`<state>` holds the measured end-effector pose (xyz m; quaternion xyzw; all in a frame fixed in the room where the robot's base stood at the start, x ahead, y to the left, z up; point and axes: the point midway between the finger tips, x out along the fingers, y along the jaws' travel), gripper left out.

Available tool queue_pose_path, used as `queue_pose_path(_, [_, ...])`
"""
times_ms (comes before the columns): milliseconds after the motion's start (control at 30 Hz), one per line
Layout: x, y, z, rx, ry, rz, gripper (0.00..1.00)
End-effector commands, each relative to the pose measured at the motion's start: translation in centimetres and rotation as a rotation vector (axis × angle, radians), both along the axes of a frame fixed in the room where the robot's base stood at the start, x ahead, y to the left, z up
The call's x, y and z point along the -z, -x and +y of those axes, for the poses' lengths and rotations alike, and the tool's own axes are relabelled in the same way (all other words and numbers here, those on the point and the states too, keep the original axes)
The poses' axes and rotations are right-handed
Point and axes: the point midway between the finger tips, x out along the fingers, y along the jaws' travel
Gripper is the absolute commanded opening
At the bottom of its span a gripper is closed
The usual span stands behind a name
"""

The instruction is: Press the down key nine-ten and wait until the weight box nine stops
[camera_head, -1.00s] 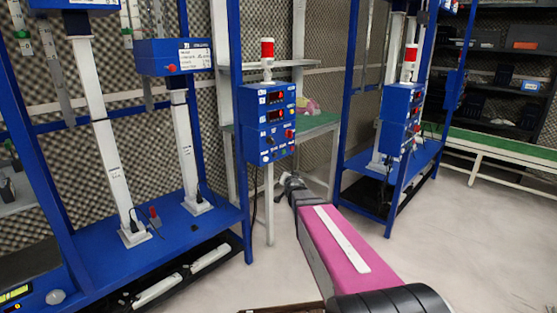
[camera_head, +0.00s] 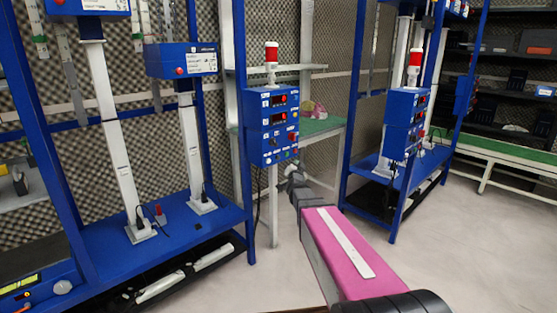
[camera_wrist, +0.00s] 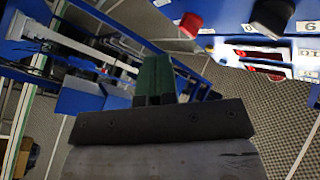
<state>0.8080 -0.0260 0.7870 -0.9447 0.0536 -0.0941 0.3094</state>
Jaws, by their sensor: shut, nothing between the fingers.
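A blue control box (camera_head: 272,125) with red displays, small keys and a red-and-white lamp stands on a post at the middle of the head view. Its panel (camera_wrist: 270,30) also fills the upper right of the wrist view, with a red button and a black knob; the down key for nine-ten cannot be made out. Two blue weight boxes, one lower (camera_head: 181,60) and one at the top edge (camera_head: 88,6), sit on white columns at the left; their numbers are unreadable. My gripper (camera_wrist: 154,75) is shut and empty, its dark green fingers apart from the panel.
A blue frame with a blue base shelf (camera_head: 170,238) stands at the left. A second control box (camera_head: 405,120) and blue frame stand to the right. A green-topped table (camera_head: 318,127) is behind the first control box. The grey floor at the right is clear.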

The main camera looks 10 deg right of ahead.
Motion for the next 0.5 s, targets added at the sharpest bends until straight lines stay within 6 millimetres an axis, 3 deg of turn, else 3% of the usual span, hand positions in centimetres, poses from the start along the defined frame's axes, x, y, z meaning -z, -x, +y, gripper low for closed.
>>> queue_pose_path(500, [0.1,-5.2,3.7,-0.001,0.000,0.000,0.00])
